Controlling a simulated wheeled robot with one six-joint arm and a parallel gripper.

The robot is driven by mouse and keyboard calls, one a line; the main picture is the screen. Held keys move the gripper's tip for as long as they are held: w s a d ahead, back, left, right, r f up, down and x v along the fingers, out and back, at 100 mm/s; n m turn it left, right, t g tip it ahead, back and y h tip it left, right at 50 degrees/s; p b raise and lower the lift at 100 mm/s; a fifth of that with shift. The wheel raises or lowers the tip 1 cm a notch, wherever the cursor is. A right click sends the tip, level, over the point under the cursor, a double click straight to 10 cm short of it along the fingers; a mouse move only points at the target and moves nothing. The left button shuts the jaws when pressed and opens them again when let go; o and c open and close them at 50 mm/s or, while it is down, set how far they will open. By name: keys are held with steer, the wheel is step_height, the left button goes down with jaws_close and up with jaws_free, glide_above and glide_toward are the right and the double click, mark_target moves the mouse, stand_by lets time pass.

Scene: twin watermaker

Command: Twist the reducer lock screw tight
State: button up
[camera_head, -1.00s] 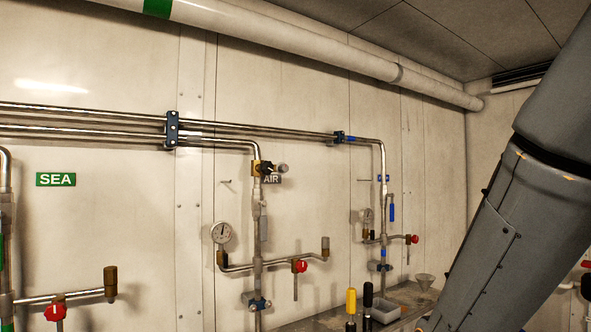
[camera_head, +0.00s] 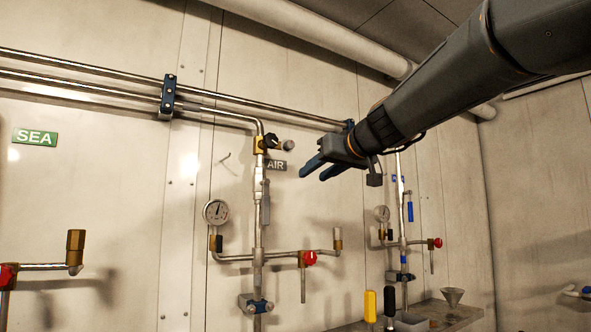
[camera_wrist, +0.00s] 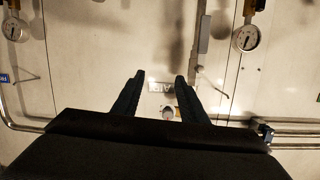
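The reducer is a brass block (camera_head: 259,145) with a black knob (camera_head: 271,141) on the vertical AIR pipe, in the head view. A pale round knob (camera_head: 288,145) sticks out to its right; I cannot tell for sure which part is the lock screw. My gripper (camera_head: 312,174) is open and empty, to the right of the AIR sign (camera_head: 277,165) and apart from the reducer. In the wrist view the gripper's fingers (camera_wrist: 160,76) stand apart, with the upside-down AIR sign (camera_wrist: 166,87) and a small round knob (camera_wrist: 168,112) seen between them.
Gauges (camera_head: 216,212) and red-handled valves (camera_head: 309,258) sit lower on the pipes. Horizontal steel pipes (camera_head: 220,107) run along the wall above. A second vertical pipe (camera_head: 401,215) stands to the right. A bench (camera_head: 452,313) with yellow and black-handled tools is below.

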steer(key=n+t+y+b, duration=0.2)
glide_toward(291, 143)
steer(key=p+x, duration=0.2)
steer(key=x, duration=0.6)
steer(key=shift+w, duration=0.15)
steer(key=shift+c, duration=0.4)
jaws_close()
